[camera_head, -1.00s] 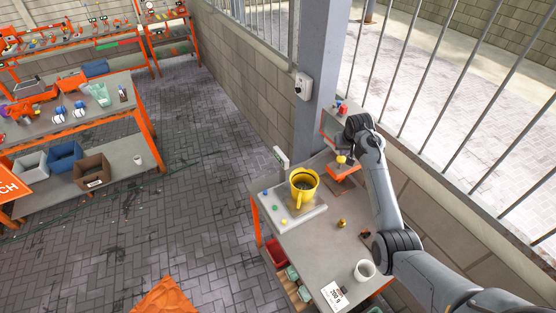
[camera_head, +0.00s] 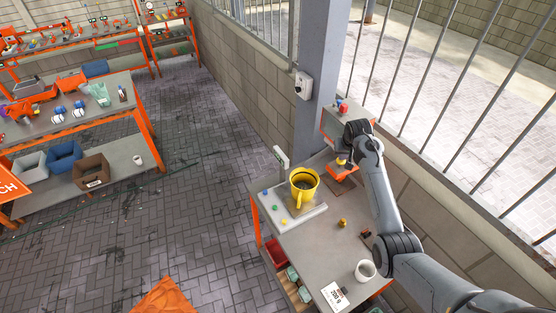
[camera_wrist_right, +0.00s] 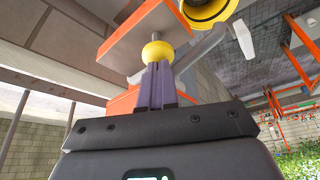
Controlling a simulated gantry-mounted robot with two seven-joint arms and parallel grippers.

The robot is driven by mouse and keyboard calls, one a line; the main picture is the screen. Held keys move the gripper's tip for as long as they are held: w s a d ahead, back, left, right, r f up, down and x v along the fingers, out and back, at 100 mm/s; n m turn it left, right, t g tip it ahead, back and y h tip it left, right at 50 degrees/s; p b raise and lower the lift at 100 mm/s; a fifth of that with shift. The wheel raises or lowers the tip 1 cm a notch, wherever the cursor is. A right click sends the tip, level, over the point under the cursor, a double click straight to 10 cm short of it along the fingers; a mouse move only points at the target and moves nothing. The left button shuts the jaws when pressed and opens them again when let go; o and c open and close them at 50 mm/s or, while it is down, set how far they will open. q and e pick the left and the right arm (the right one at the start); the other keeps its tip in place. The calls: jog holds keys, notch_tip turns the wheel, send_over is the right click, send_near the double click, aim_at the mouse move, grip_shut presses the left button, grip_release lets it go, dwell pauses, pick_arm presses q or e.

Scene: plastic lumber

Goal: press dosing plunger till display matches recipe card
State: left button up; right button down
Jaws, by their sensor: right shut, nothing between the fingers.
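The yellow plunger knob (camera_head: 341,162) sits on the orange dispenser (camera_head: 343,173) at the back of the grey bench. My right gripper (camera_wrist_right: 157,70) is shut and empty, its fingertips touching or nearly touching the round yellow knob (camera_wrist_right: 158,52) in the right wrist view. A yellow cup (camera_head: 305,181) with a dark rim band stands on the scale (camera_head: 311,217). The scale's display post (camera_head: 281,157) rises behind it; its reading cannot be made out. A white recipe card (camera_head: 335,297), seemingly marked 200 g, lies at the bench's front. My left gripper is out of view.
A white mug (camera_head: 365,270) and a small brass-coloured piece (camera_head: 343,223) stand on the bench. A red bin (camera_head: 276,253) is on the shelf below. A grey pillar (camera_head: 317,110) and a barred wall flank the bench. The paved floor to the left is mostly clear.

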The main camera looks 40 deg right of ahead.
jog(key=shift+f, duration=0.3)
jog(key=shift+r, duration=0.2)
jog(key=shift+r+p, duration=0.95)
jog(key=shift+r, duration=1.75)
